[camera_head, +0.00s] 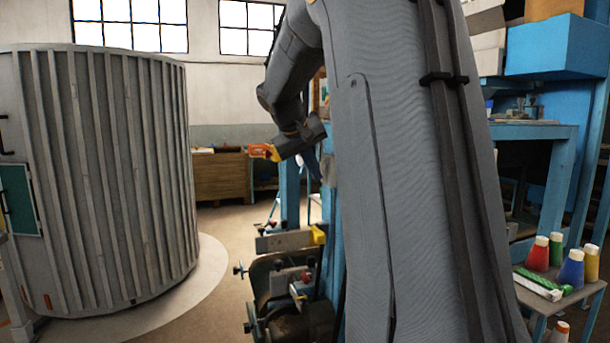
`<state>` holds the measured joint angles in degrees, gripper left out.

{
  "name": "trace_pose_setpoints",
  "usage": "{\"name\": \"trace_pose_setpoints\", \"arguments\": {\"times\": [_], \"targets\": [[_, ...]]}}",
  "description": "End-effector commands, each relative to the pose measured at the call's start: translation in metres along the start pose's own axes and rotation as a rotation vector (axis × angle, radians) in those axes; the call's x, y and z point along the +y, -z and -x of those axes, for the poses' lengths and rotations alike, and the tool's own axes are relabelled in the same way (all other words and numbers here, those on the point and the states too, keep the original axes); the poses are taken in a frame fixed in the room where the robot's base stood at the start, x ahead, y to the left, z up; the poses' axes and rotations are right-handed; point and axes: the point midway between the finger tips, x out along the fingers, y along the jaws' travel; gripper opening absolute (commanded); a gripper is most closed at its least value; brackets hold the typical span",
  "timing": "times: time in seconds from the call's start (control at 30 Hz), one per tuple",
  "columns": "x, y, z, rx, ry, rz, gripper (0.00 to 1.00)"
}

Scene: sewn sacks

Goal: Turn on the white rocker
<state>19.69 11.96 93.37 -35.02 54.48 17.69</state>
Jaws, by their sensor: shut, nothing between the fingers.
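I cannot make out a white rocker anywhere in the head view. It may be hidden or too small to tell. My gripper (260,151) is at the end of my dark grey arm, left of the middle of the picture, with its orange and yellow tip pointing left. It is shut and empty, in front of a blue upright post. A large grey part of my own body hides much of the middle and right.
A large ribbed grey drum (110,180) stands at the left on a pale round floor patch. A machine (290,290) with clamps stands low in the middle. Floor between drum and machine is clear.

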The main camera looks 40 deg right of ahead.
Motion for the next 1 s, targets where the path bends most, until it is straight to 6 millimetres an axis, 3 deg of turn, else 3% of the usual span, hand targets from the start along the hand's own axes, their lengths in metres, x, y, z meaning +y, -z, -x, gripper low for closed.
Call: {"name": "trace_pose_setpoints", "arguments": {"times": [1.0], "targets": [[0.011,0.006,0.012,0.000,-0.005,-0.004,0.00]]}}
